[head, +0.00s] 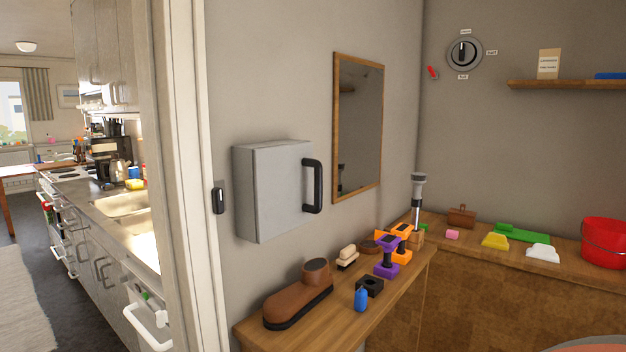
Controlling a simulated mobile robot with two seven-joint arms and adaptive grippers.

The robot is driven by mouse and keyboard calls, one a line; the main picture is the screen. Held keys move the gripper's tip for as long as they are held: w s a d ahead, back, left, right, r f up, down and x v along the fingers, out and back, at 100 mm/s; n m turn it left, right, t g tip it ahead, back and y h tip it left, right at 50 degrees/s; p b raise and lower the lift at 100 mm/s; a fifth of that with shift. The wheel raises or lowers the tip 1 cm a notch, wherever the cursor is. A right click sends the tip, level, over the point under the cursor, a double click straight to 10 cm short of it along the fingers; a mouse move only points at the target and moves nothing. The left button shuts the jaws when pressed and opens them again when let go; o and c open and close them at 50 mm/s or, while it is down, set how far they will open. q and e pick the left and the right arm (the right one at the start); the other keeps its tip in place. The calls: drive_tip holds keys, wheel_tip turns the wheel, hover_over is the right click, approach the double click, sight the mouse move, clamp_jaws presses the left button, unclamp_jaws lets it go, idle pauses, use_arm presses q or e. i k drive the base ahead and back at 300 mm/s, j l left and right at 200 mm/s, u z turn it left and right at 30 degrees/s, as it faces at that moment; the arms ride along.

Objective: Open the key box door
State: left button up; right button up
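The key box (262,192) is a grey box fixed to the wall in the head view, left of the mirror. Its door (283,188) lies flush against the box and looks shut. A black handle (314,186) stands out on the right side of the door. Neither of my grippers shows in the head view, and nothing touches the box or its handle.
A wooden counter (338,318) below the box holds a brown shoe (298,296), a blue bottle-like item (361,299) and several small objects. A framed mirror (358,125) hangs right of the box. A doorway to a kitchen is at left.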

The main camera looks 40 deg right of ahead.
sight(283, 175)
drive_tip(key=l+u, duration=0.15)
drive_tip(key=l, duration=0.35)
drive_tip(key=k+l+u, duration=0.15)
drive_tip(key=l, duration=0.3)
drive_tip(key=k+l, duration=0.1)
drive_tip(key=l, duration=0.4)
drive_tip(key=l+u, duration=0.1)
drive_tip(key=l, duration=0.4)
drive_tip(key=k+l, duration=0.15)
drive_tip(key=l, duration=0.3)
drive_tip(key=k+l+u, duration=0.1)
drive_tip(key=l, duration=0.4)
